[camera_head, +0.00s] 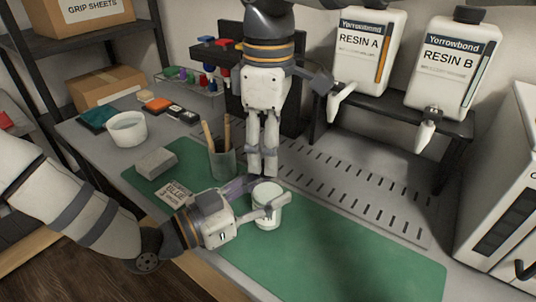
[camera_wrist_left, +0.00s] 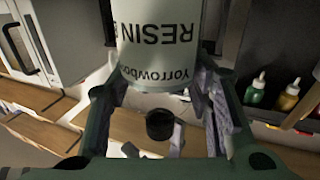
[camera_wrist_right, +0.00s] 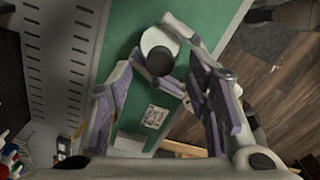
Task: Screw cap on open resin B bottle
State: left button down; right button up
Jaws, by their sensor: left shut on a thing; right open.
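My left gripper (camera_head: 268,208) is shut on a small white bottle (camera_head: 267,216) above the green mat. In the left wrist view this white bottle (camera_wrist_left: 165,45) carries a "RESIN" and "Yorrowbond" label, upside down in the picture; its last letter is cut off. A black round cap-like piece (camera_wrist_left: 160,125) shows below the label there. The right wrist view also shows a black piece (camera_wrist_right: 160,61) beside the bottle's white round end (camera_wrist_right: 160,38). I cannot tell whether it is on the bottle. My right gripper (camera_head: 263,172) is open, pointing down just above the bottle.
Large RESIN A (camera_head: 365,50) and RESIN B (camera_head: 452,70) dispensers stand on a dark rack behind. A grey cup with sticks (camera_head: 223,160), a grey block (camera_head: 156,163) and a white bowl (camera_head: 126,129) lie left. The mat's right part (camera_head: 390,255) is clear.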

pick_arm(q)
jog(key=c, duration=0.7)
grip_release()
pick_arm(e)
notch_tip(320, 180, up, 10)
pick_arm(q)
jog(key=shift+a, duration=0.1)
pick_arm(e)
jog(key=shift+f, duration=0.1)
pick_arm(q)
jog(key=v, duration=1.2)
